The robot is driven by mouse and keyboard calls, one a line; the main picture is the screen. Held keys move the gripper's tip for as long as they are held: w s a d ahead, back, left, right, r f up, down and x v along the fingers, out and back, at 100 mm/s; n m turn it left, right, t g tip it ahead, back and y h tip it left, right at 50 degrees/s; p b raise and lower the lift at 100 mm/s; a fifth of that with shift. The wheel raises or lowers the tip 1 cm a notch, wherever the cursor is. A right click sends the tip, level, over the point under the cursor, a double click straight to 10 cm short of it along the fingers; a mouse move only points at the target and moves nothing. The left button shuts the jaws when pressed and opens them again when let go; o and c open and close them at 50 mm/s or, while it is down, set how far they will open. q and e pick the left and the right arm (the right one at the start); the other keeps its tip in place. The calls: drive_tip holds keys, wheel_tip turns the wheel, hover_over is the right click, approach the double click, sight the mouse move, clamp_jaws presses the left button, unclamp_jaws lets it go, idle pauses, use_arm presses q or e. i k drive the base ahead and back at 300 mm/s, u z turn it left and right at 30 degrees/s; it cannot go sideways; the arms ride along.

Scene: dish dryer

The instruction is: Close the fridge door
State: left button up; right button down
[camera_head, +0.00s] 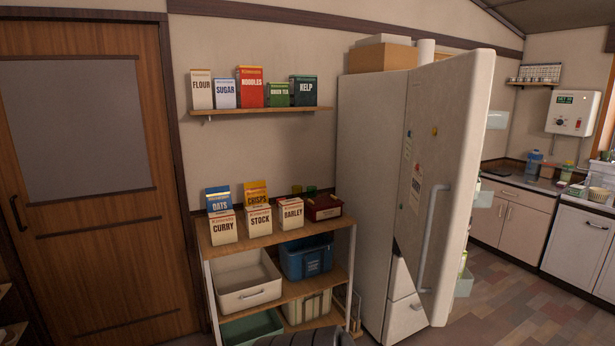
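The white fridge (365,170) stands right of the middle, seen from its left side. Its tall upper door (455,150) is open and swung out towards the right front. The door's outer face, with small magnets and notes, is turned to me. A long grey vertical handle (428,240) runs down the lower part of that face. Pale door bins (496,120) stick out behind its right edge. The fridge's inside is hidden behind the door. The lower drawer fronts (403,315) look shut. Neither of my grippers is in view.
A wooden shelf rack (280,236) with boxes and bins stands left of the fridge. Boxes (381,57) sit on the fridge top. A wooden door (100,230) is at the left. Tiled floor (520,300) is clear right of the fridge door, before the kitchen counter (519,184).

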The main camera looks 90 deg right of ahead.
sight(448, 101)
drive_tip(key=z, duration=3.5)
drive_tip(key=i, duration=1.65)
drive_tip(key=u, duration=0.05)
